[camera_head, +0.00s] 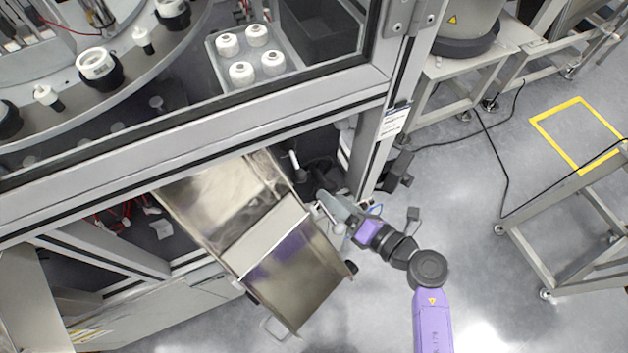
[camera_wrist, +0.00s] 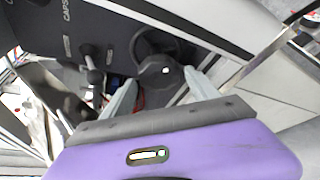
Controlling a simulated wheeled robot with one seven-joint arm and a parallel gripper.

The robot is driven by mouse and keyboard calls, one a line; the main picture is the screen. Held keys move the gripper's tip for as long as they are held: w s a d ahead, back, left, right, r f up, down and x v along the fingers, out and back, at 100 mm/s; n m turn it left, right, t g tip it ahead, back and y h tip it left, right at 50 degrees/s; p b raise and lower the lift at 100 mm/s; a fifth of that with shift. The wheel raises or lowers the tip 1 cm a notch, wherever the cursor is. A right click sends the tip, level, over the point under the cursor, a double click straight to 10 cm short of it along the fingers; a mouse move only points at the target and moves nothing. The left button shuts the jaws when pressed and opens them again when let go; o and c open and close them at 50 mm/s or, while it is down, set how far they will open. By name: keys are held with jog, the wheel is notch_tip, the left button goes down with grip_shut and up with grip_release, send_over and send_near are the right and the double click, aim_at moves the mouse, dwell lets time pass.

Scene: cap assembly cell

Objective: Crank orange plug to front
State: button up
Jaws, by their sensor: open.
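No orange plug can be made out in either view. In the wrist view a black round crank-like knob (camera_wrist: 150,42) sits on a dark panel (camera_wrist: 112,22) lettered "CAPS". My gripper (camera_wrist: 162,88) is open, with its two pale fingers apart. The knob's lower hub shows just beyond and between them, and nothing is held.
A metal chute (camera_head: 290,265) slopes out of the machine just left of my gripper. The machine frame post (camera_head: 392,125) rises behind it. A grey trolley frame (camera_head: 570,225) stands at the right, with open floor (camera_head: 470,200) between.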

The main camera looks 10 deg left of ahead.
aim_at(320, 181)
jog(key=x, duration=0.6)
jog(key=shift+w+a, duration=0.25)
jog(key=shift+a, duration=0.05)
jog(key=shift+c, duration=0.4)
jog(key=c, duration=1)
jog(key=shift+f, duration=0.1)
jog(key=shift+m, duration=0.3)
jog(key=shift+a+m+y, duration=0.1)
jog(key=shift+m+y, duration=0.7)
jog(key=shift+m, duration=0.2)
jog(key=shift+s+r+m+t+y+b, duration=0.15)
jog(key=shift+r+m+y+b, duration=0.1)
jog(key=shift+m, duration=0.35)
jog(key=shift+w+r+m+t+y+b, duration=0.15)
jog(key=shift+m+b, duration=0.1)
jog(key=shift+m, duration=0.35)
jog(key=shift+s, duration=0.1)
